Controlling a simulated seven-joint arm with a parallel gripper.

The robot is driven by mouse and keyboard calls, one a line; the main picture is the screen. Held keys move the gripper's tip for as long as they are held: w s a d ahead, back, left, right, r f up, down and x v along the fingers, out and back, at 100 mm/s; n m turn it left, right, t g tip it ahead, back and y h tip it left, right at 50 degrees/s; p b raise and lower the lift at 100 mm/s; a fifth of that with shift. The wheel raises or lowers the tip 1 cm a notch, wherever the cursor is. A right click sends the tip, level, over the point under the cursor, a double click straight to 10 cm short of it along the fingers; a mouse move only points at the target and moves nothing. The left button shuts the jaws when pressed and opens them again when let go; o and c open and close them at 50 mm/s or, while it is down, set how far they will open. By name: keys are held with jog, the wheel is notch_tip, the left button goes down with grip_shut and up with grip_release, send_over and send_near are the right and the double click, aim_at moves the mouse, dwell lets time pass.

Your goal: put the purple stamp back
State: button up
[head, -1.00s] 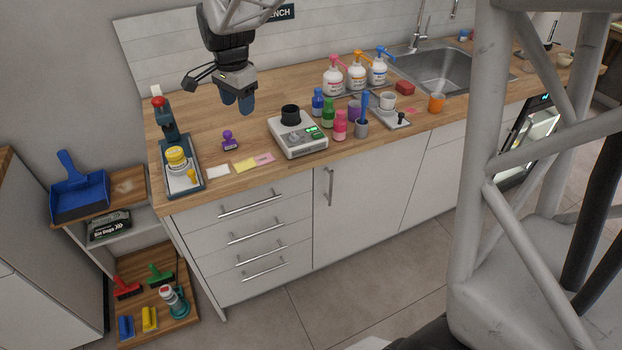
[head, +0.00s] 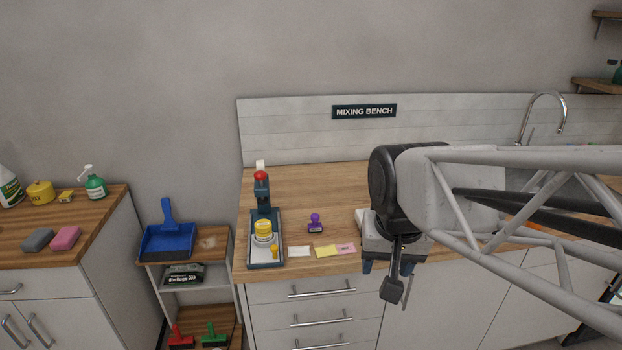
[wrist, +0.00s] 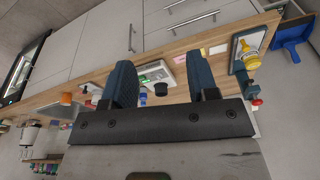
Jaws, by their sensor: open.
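The purple stamp (head: 315,223) stands upright on the wooden counter in the head view, behind a row of small white, yellow and pink cards. My gripper (head: 386,267) is to its right, over the counter's front edge and apart from it. In the wrist view my gripper (wrist: 162,72) has its two blue fingers wide apart with nothing held between them. I cannot make out the stamp in the wrist view; the right-hand finger covers part of the counter there.
A dark tray (head: 279,260) with a red-topped press (head: 262,190) and a yellow-lidded jar (head: 264,230) stands left of the stamp. The white scale (wrist: 157,73) with its black cup lies beyond my fingers. Counter behind the stamp is clear.

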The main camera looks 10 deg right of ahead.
jog(key=s, duration=0.1)
jog(key=s+f+n, duration=0.1)
jog(key=s, duration=0.1)
jog(key=s+n, duration=0.1)
jog(key=s, duration=0.1)
jog(key=shift+s+d+f, duration=0.15)
jog(key=shift+s+f, duration=0.1)
jog(key=shift+f, duration=0.05)
dwell(1.0)
